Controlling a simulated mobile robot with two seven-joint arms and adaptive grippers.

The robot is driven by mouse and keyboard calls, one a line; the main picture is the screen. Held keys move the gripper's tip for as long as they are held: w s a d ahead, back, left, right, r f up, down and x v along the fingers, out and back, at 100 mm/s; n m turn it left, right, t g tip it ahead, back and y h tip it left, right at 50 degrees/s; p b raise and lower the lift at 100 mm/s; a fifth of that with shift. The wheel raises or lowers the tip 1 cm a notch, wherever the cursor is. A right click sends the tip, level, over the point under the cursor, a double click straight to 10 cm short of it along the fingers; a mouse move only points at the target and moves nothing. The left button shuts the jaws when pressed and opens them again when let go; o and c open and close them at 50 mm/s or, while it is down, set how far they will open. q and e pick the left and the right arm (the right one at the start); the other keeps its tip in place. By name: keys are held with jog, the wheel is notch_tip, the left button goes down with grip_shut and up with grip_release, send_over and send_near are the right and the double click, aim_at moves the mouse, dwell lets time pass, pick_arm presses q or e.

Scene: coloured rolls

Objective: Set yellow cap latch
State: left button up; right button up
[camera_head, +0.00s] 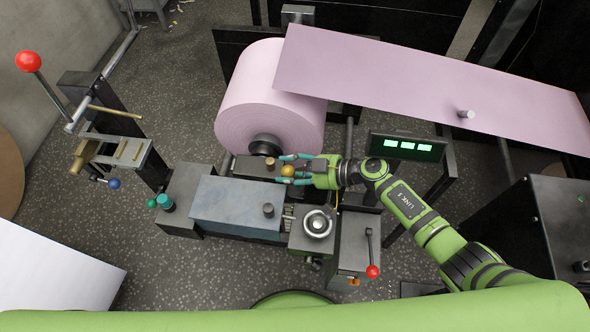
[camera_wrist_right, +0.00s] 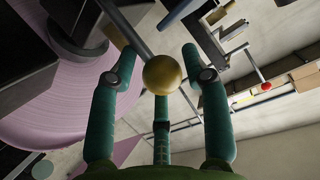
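The yellow cap latch shows as a yellow ball knob (camera_head: 288,170) on the dark machine block in front of the pink roll. My right gripper (camera_head: 284,169) reaches in from the right with its teal fingers spread around the knob. In the right wrist view, the yellow knob (camera_wrist_right: 162,74) is on a thin metal rod, between the fingers (camera_wrist_right: 160,82). Gaps show between the knob and the two side fingers; whether the middle finger touches it I cannot tell. My left gripper is not in view.
The pink roll (camera_head: 262,100) and pink sheet (camera_head: 430,85) lie behind. A panel with green lights (camera_head: 407,146) stands close to my right forearm. A red-knobbed lever (camera_head: 372,271) and a round grey knob (camera_head: 317,223) are in front. Another red-ball lever (camera_head: 28,61) stands far left.

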jog(key=shift+a+f, duration=0.15)
jog(key=shift+a, duration=0.7)
jog(key=shift+d+r, duration=0.3)
jog(key=shift+d, duration=0.1)
jog(key=s+d, duration=0.3)
jog(key=d, duration=0.8)
jog(key=shift+s+d, duration=0.3)
jog(key=shift+d, duration=0.1)
